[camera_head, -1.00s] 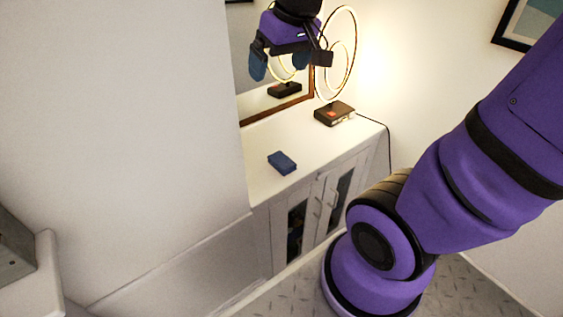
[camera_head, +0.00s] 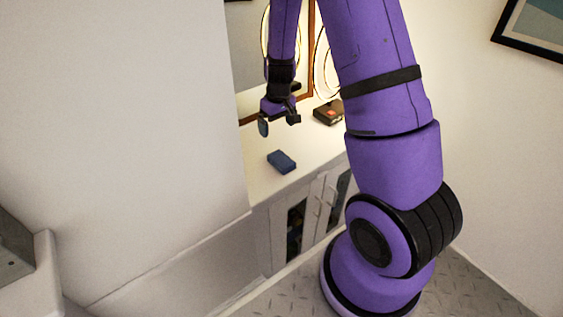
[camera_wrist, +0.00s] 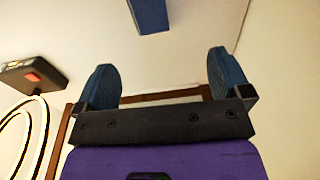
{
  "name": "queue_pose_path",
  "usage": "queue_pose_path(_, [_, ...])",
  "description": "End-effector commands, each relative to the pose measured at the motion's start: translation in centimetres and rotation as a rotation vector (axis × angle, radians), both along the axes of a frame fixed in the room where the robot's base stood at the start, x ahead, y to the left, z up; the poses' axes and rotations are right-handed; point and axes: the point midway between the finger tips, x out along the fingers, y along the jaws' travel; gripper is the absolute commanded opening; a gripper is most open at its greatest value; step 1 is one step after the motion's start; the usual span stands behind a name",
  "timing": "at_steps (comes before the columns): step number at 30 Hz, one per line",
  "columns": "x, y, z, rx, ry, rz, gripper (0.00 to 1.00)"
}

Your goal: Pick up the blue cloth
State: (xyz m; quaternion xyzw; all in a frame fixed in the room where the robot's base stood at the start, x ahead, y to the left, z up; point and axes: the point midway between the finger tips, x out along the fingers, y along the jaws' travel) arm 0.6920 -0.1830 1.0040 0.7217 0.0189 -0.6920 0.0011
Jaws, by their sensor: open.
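The blue cloth (camera_head: 281,161) is a small folded block lying on the white cabinet top (camera_head: 262,184), near its front left part. In the wrist view the blue cloth (camera_wrist: 150,15) shows at the top edge, partly cut off, beyond the fingertips and between their lines. My gripper (camera_head: 265,125) is above the cabinet top, behind the cloth and apart from it. In the wrist view my gripper (camera_wrist: 163,75) has its two blue fingers wide apart with nothing between them.
A dark box-like lamp base (camera_head: 329,112) with an orange patch stands at the back of the cabinet, with glowing rings above it. A wood-framed mirror (camera_head: 308,60) is behind. A white wall (camera_head: 120,130) borders the cabinet on the left. Cabinet top around the cloth is clear.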

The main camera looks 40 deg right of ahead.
Motion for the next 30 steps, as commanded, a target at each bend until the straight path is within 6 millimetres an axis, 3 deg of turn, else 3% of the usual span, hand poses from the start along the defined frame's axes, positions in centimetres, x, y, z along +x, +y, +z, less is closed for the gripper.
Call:
queue_pose_path(1, [0.1,-0.5,-1.5,-0.006,0.016,-0.001,0.96])
queue_pose_path(4, [0.1,-1.2,-3.3,-0.017,0.031,0.003,0.96])
queue_pose_path(18, [0.1,-1.7,-8.9,-0.025,0.044,0.005,0.96])
queue_pose_path(30, [0.0,-1.7,-12.3,-0.025,0.045,0.005,0.96])
